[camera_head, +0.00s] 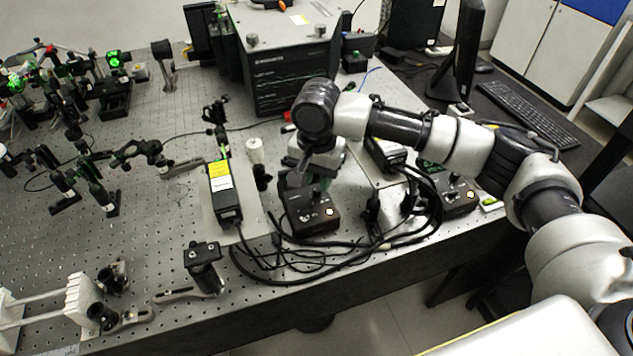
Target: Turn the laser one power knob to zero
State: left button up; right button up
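A black control box (310,218) with a knob on top and a small lit button stands near the front edge of the optical table. I cannot read which one belongs to laser one. My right gripper (312,182) points down at the knob area of the nearer box, partly hiding its top. Whether its fingers touch the knob, and whether they are open or shut, I cannot tell. A black laser module (224,203) with a yellow label lies left of the nearer box. My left gripper is out of view.
Black cables (335,250) loop along the table's front edge around both boxes. A large dark instrument (290,75) stands behind my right wrist. Optics mounts (75,170) fill the left of the perforated table. A monitor (466,50) and keyboard (525,108) are at right.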

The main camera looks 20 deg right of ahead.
aim_at(317, 192)
notch_tip(317, 192, down, 2)
jog(key=shift+s+f, duration=0.1)
grip_shut()
jog(key=shift+n+p, duration=0.3)
jog(key=shift+p, duration=0.55)
jog(key=n+p, duration=0.3)
jog(key=p, duration=0.2)
jog(key=shift+r, duration=0.2)
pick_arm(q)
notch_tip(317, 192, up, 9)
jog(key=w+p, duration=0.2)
pick_arm(e)
jog(key=shift+f+n, duration=0.2)
jog(key=shift+n, duration=1.1)
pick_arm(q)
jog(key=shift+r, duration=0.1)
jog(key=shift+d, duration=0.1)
